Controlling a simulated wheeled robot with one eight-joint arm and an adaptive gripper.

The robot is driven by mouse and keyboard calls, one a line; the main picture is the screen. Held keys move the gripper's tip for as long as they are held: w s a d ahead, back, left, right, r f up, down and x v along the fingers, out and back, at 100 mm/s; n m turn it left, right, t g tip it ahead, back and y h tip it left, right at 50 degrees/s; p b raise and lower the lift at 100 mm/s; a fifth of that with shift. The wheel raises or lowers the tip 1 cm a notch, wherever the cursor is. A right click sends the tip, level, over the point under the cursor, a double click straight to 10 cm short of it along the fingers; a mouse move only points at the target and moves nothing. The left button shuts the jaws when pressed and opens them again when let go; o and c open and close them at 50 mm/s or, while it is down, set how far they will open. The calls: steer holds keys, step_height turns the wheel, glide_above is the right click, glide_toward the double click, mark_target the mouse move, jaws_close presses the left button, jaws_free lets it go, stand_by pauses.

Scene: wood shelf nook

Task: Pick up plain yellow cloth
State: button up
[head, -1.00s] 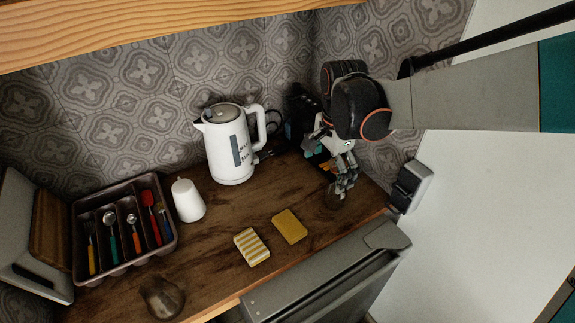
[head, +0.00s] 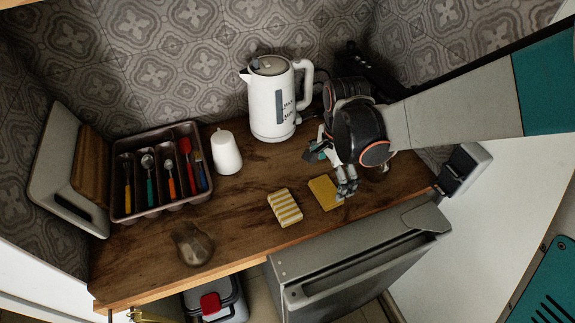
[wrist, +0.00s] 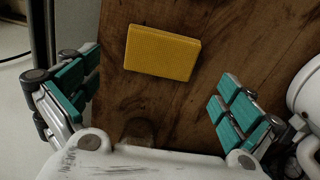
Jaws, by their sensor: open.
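The plain yellow cloth (head: 325,193) is a small folded block lying flat on the wooden counter. In the wrist view the cloth (wrist: 162,52) lies ahead of and between my fingers, on bare wood. My gripper (head: 335,172) is at the right of the counter, just above the cloth, and partly overlaps its right edge in the head view. In the wrist view my gripper (wrist: 150,98) has its two teal-padded fingers spread wide with nothing between them. I see no contact with the cloth.
A yellow-and-white striped cloth (head: 285,207) lies just left of the plain one. A white kettle (head: 268,105) stands behind, with a white cup (head: 226,152) and a cutlery tray (head: 119,180) to the left. A brown object (head: 192,243) lies near the front edge. An open grey door (head: 360,262) stands in front.

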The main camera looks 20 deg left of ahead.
mark_target(326, 190)
steer(key=shift+a+f+b, duration=0.15)
steer(key=shift+f+b, duration=1)
steer(key=shift+f, duration=1.65)
steer(key=shift+r, duration=0.1)
steer(key=shift+c, duration=0.6)
steer(key=c, duration=0.8)
